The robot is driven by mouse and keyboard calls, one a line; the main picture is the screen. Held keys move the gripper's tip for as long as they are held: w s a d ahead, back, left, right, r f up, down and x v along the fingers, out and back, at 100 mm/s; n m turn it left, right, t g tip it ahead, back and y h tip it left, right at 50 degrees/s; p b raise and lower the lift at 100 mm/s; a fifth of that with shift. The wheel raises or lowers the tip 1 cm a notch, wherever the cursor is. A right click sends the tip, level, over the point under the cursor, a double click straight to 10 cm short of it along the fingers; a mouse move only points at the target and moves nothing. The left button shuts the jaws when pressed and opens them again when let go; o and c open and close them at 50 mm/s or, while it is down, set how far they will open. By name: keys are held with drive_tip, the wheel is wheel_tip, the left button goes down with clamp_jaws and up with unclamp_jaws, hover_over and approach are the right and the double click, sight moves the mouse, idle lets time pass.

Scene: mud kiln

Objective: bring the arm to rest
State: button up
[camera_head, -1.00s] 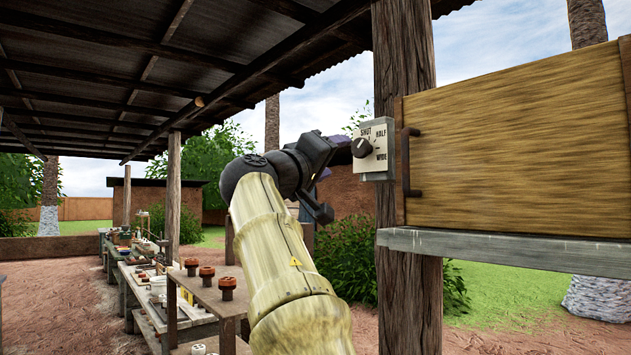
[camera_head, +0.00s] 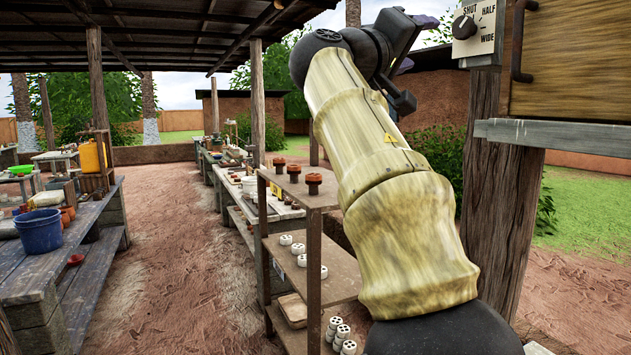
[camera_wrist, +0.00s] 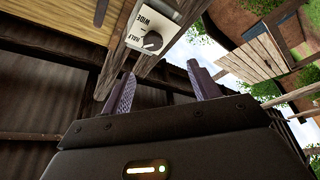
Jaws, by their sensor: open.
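My arm is raised at the right of the head view, bent at its dark elbow and wrist joints. My gripper (camera_head: 422,42) is at its upper end, close to the left of a dial box (camera_head: 474,28) on the wooden post. In the wrist view, the two purple-grey fingers of my gripper (camera_wrist: 162,92) stand apart with nothing between them. The dial box (camera_wrist: 152,28) with its dark knob lies beyond the fingers, apart from them. Its marks read SHUT, HALF and WIDE. The knob's exact setting is hard to tell.
A wooden cabinet (camera_head: 575,60) with a dark handle sits on a grey ledge (camera_head: 560,136). A shelf rack (camera_head: 312,220) holding red-brown and white pieces stands left of my arm. A bench with a blue bucket (camera_head: 39,230) stands far left. The dirt path (camera_head: 170,240) between is clear.

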drive_tip(key=w+d+f+n+y, duration=0.1)
drive_tip(key=w+f+n+y, duration=0.25)
drive_tip(key=w+f, duration=0.45)
wheel_tip(320, 180, down, 30)
drive_tip(key=s+n+g+y, duration=0.15)
drive_tip(key=g+y, duration=0.25)
drive_tip(key=y, duration=0.4)
drive_tip(key=s+a+f+m+g+y, duration=0.2)
drive_tip(key=s+a+f+g+y, duration=0.1)
drive_tip(key=s+f, duration=1.05)
drive_tip(key=s+a+f+m+g+y, duration=0.2)
drive_tip(key=s+a+f+g, duration=0.1)
drive_tip(key=s+f, duration=1.05)
wheel_tip(320, 180, up, 10)
drive_tip(key=w+p, duration=0.2)
drive_tip(key=p, duration=1)
drive_tip(key=shift+w+f, duration=0.15)
